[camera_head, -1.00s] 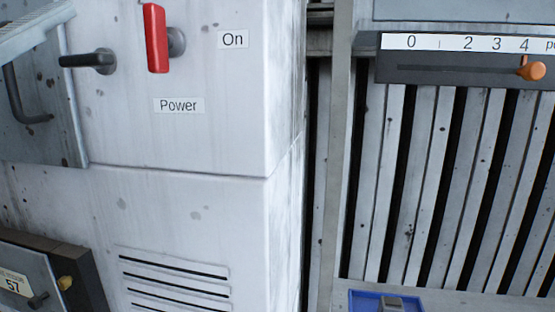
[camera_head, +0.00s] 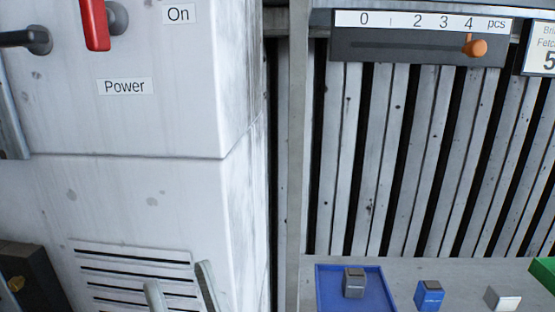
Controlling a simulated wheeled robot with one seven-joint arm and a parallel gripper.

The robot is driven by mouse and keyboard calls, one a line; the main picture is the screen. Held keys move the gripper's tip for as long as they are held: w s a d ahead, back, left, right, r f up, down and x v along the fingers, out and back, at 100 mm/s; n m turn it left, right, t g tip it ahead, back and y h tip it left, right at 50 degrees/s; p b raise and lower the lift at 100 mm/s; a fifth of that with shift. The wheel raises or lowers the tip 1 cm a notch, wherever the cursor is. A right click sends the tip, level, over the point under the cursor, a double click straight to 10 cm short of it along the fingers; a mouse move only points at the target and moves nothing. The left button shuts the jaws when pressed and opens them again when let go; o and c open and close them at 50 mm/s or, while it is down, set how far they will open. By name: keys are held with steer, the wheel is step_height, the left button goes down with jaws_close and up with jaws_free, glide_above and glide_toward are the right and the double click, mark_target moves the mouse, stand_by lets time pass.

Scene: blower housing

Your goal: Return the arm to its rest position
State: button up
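My gripper (camera_head: 179,279) shows at the bottom left of the head view, in front of the vent slots of the white cabinet. Only two grey fingertips are in view. They stand apart with nothing visible between them. The rest of my arm is below the frame, so its pose is hidden.
The white cabinet (camera_head: 150,190) fills the left, with a red power switch (camera_head: 95,22) upright near "On". At right a slider panel (camera_head: 420,47) has its orange knob (camera_head: 475,46) by 4. Below are a blue tray (camera_head: 325,290) holding a grey block (camera_head: 354,283) and a blue block (camera_head: 429,294).

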steer(key=s+d+f+g+h, duration=0.2)
steer(key=s+d+f+h, duration=0.1)
steer(key=d+f, duration=0.6)
steer(key=s+d+f+g+h, duration=0.2)
steer(key=s+d+f+h, duration=0.1)
steer(key=d+f, duration=0.65)
steer(key=s+d+f+m+g+h, duration=0.2)
steer(key=s+d+f+h, duration=0.2)
steer(key=s, duration=0.4)
steer(key=s+d+f+m+g+h, duration=0.2)
steer(key=s+d+f+h, duration=0.3)
steer(key=s+d+f, duration=0.1)
steer(key=shift+s+f+m+h, duration=0.35)
steer(key=shift+s+f, duration=0.25)
steer(key=shift+s, duration=0.4)
